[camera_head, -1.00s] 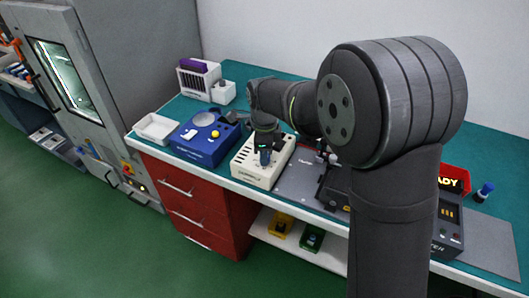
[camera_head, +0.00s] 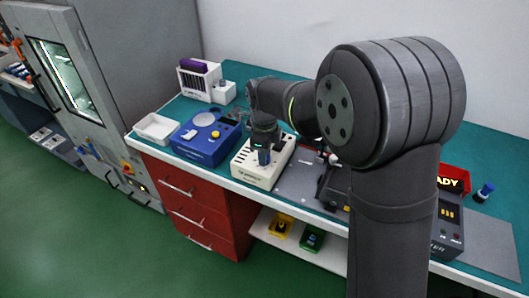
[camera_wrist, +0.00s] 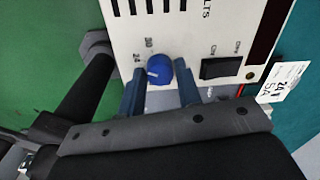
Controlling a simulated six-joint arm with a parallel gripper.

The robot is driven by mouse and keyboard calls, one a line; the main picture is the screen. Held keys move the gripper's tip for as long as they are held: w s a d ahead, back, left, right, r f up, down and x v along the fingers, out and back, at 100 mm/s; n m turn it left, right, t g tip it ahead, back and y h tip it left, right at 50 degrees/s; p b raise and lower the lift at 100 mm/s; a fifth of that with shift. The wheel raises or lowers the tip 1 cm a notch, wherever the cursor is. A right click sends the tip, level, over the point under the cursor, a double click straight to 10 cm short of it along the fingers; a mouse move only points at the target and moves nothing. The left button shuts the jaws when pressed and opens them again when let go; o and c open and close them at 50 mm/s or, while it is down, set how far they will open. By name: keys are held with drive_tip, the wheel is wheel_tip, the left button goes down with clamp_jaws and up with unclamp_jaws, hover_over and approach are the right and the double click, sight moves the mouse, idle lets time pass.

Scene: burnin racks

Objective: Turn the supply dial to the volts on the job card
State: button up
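The cream supply unit (camera_head: 248,172) stands at the bench's front edge, and its panel (camera_wrist: 182,42) fills the middle of the wrist view. The round blue dial (camera_wrist: 159,69) has a white pointer mark on its left side. Numbers that look like 24 and 30 are printed to its left and upper left. My gripper (camera_wrist: 161,80) points at the panel, with one finger on each side of the dial and small gaps visible. In the head view my gripper (camera_head: 264,157) is over the supply. The job card (camera_wrist: 285,82) lies to the right and seems to read 24V 5A.
A black rocker switch (camera_wrist: 221,67) sits right of the dial. The blue unit (camera_head: 206,143) and a white tray (camera_head: 157,128) stand left of the supply. A grey plate (camera_head: 300,178) lies to its right.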

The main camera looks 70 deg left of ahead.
drive_tip(key=o, duration=0.3)
drive_tip(key=shift+r, duration=0.15)
wheel_tip(320, 180, up, 17)
drive_tip(key=shift+s+d, duration=0.25)
drive_tip(key=shift+d, duration=0.15)
idle(0.5)
drive_tip(key=f, duration=1.7)
drive_tip(key=shift+w+a+f, duration=0.2)
drive_tip(key=shift+w+a, duration=0.05)
drive_tip(key=shift+a, duration=0.1)
drive_tip(key=shift+r, duration=0.1)
